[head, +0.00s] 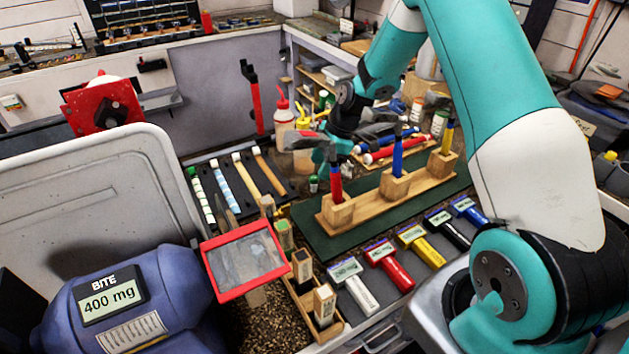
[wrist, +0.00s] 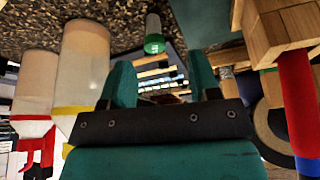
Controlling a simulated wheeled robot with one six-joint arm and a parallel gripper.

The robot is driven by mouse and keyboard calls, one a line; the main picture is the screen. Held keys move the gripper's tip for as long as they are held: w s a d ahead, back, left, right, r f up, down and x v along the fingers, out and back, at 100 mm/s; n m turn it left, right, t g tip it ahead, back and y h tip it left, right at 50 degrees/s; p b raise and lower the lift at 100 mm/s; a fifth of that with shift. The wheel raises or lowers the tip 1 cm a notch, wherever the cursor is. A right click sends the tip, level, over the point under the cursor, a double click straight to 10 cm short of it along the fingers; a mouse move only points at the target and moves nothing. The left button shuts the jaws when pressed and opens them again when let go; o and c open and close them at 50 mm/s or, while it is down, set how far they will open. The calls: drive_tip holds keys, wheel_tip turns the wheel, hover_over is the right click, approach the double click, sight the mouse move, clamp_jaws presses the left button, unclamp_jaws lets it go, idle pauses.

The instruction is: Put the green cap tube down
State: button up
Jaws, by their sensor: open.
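The green cap tube (head: 313,184) is a small clear tube with a green cap. It stands on the bench, left of the wooden hammer stand, in the head view. In the wrist view the tube (wrist: 153,38) shows beyond my fingertips, apart from them, with no finger touching it that I can see. My gripper (head: 322,156) is just above and behind the tube, partly hidden by a red-handled hammer. In the wrist view my gripper (wrist: 165,80) has its two teal fingers spread, with nothing held between them.
The wooden stand (head: 388,194) with upright hammers is close on the right. Squeeze bottles with red (head: 284,115) and yellow tops stand behind; they are close in the wrist view (wrist: 82,65). A dark tray of grips (head: 236,186) lies left. Several coloured tools (head: 391,268) line the front.

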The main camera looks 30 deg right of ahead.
sight(314, 184)
drive_tip(key=shift+w+p+x, duration=0.15)
drive_tip(key=shift+p+x, duration=0.4)
drive_tip(key=shift+x, duration=0.65)
drive_tip(key=shift+w+p+x, duration=0.1)
drive_tip(key=shift+p+x, duration=0.45)
drive_tip(key=shift+x, duration=0.6)
drive_tip(key=shift+d, duration=0.15)
clamp_jaws()
